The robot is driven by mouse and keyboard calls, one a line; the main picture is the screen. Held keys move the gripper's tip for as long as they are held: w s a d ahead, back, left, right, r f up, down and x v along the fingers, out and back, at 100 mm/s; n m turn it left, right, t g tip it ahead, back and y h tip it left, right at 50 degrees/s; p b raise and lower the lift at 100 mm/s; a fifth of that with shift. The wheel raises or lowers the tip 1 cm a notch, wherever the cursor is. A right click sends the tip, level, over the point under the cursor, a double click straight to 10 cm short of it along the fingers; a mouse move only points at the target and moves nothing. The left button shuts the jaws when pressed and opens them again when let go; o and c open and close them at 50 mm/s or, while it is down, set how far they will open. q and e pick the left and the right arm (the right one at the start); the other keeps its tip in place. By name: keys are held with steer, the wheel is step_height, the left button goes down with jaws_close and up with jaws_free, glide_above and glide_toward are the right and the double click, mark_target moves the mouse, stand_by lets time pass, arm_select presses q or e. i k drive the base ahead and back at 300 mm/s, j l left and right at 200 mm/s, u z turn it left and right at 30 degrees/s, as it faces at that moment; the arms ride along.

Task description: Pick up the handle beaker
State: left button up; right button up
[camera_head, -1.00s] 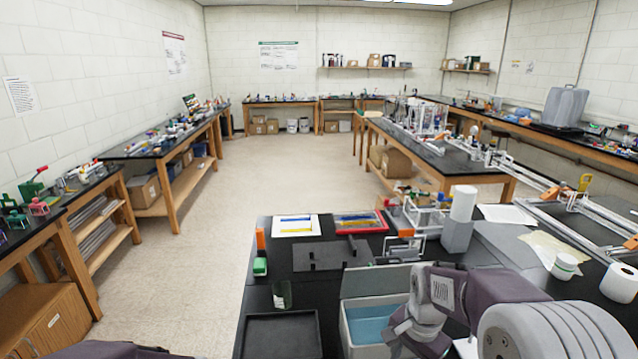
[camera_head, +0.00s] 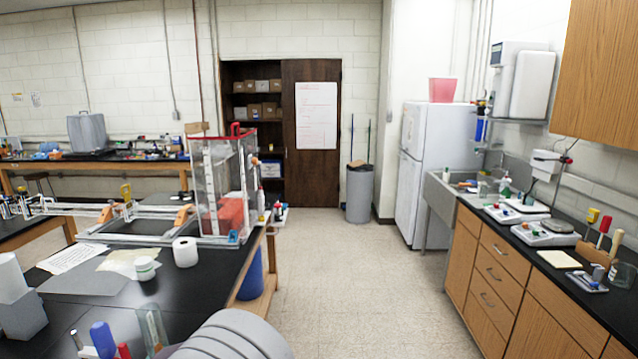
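A clear glass beaker (camera_head: 622,275) stands at the right edge of the view on the black counter; I cannot make out a handle on it. Another clear glass vessel (camera_head: 151,328) stands on the near black bench at bottom left, partly hidden by my grey arm link. A small glass vessel (camera_head: 484,188) shows by the sink. I cannot tell which of these is the handle beaker. Neither of my grippers is in view.
The floor (camera_head: 350,270) between the black bench (camera_head: 205,262) and the drawer counter (camera_head: 495,285) is clear. A clear tank (camera_head: 222,185) stands at the bench's far end. A grey bin (camera_head: 359,195) stands by the fridge (camera_head: 432,165). Balances (camera_head: 543,232) sit on the counter.

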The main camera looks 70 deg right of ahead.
mark_target(528, 197)
steer(key=z, duration=3.55)
steer(key=u, duration=3)
steer(key=z, duration=0.2)
steer(key=i+l+z, duration=0.1)
steer(key=l+z, duration=0.15)
steer(key=l, duration=0.15)
steer(key=i+l+z, duration=0.2)
steer(key=l, duration=0.2)
steer(key=i+l+z, duration=0.45)
steer(key=l, duration=0.25)
steer(key=i+l+z, duration=0.6)
steer(key=i, duration=0.15)
steer(key=i+l+z, duration=0.1)
steer(key=i+z, duration=0.2)
steer(key=i, duration=0.15)
steer(key=i+z, duration=0.15)
steer(key=i, duration=0.45)
steer(key=i+j+z, duration=0.1)
steer(key=i, duration=0.45)
steer(key=i+j+z, duration=0.15)
steer(key=i, duration=0.45)
steer(key=j, duration=0.1)
